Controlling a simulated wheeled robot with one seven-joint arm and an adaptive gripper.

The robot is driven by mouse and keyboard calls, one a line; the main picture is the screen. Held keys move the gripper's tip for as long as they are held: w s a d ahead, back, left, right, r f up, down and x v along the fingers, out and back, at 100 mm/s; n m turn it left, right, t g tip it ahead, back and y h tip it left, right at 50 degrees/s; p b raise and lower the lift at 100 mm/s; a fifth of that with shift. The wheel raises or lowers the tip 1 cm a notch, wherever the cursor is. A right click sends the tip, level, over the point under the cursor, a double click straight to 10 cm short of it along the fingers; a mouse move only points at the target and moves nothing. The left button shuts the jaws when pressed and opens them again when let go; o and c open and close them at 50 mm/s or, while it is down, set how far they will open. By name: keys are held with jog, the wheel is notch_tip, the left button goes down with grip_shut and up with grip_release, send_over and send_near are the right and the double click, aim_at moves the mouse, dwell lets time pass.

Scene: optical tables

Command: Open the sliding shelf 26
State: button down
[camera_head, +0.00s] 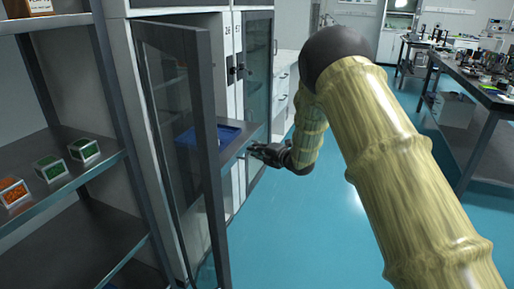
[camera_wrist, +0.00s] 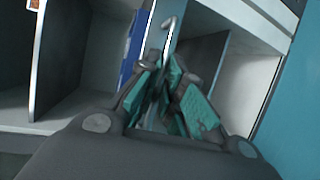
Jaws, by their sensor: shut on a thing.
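The sliding shelf (camera_head: 236,150) juts out of the tall cabinet at mid-height, with a blue tray (camera_head: 207,134) on it. The label 26 (camera_head: 229,29) is on a grey cabinet front above. My gripper (camera_head: 254,151) is at the shelf's front edge, reaching in from the right. In the wrist view the teal-padded fingers (camera_wrist: 172,97) are close together on the shelf's front part. A thin silver hooked piece (camera_wrist: 168,36) rises just beyond them. The exact contact is hidden between the fingers.
A glass cabinet door (camera_head: 190,140) stands open left of the shelf; another glass door (camera_head: 257,75) is behind it. A rack at left holds green (camera_head: 50,167) and orange (camera_head: 13,192) boxes. Blue floor (camera_head: 300,230) is clear in front. A workbench (camera_head: 480,85) stands at right.

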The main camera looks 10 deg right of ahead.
jog(key=s+d, duration=0.1)
jog(key=d, duration=0.1)
jog(key=s+d, duration=0.1)
jog(key=d, duration=0.1)
jog(key=shift+s+f, duration=0.15)
jog(key=shift+s, duration=0.05)
jog(key=shift+a, duration=0.1)
jog(key=c, duration=1.6)
grip_release()
jog(key=shift+o, duration=0.2)
jog(key=v, duration=1.2)
